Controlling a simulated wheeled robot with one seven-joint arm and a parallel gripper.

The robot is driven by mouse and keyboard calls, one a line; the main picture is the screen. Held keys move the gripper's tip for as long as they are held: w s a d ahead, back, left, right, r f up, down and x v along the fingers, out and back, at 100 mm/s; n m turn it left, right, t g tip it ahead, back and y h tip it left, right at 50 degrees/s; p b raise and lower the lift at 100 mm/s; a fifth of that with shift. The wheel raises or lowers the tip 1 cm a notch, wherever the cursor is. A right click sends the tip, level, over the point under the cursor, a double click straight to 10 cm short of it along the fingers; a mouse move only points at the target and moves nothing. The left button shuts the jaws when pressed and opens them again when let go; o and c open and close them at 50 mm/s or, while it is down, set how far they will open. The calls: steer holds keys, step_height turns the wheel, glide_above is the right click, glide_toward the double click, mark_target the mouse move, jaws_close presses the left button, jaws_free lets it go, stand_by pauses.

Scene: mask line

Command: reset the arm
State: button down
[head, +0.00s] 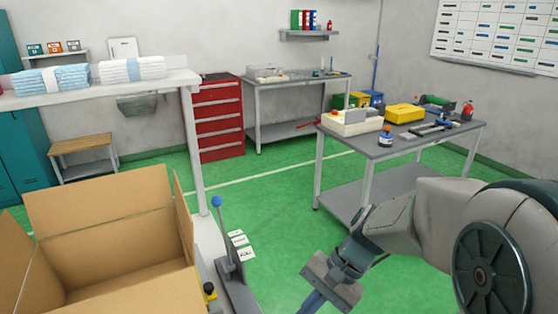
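My arm reaches in from the right edge of the head view, over the green floor. My gripper (322,299) is at its lower end, pointing down near the bottom edge, to the right of a lever with a blue knob (216,202). The fingers are mostly cut off by the frame's edge, so whether they are open or shut does not show. No held object shows.
An open, empty-looking cardboard box (115,232) stands at lower left. A grey table (452,137) with a yellow case (404,114) and tools stands beyond my arm. A red drawer cabinet (219,117) stands at the back. Green floor (270,208) lies clear between.

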steer(key=s+d+r+n+t+h, duration=0.4)
steer(key=d+r+n+t+h, duration=0.1)
steer(key=d, duration=0.4)
steer(key=shift+s+d+n+t+h, duration=0.3)
steer(key=shift+s+n+h, duration=0.1)
steer(key=shift+n+h, duration=0.4)
steer(key=shift+a, duration=0.15)
stand_by(0.4)
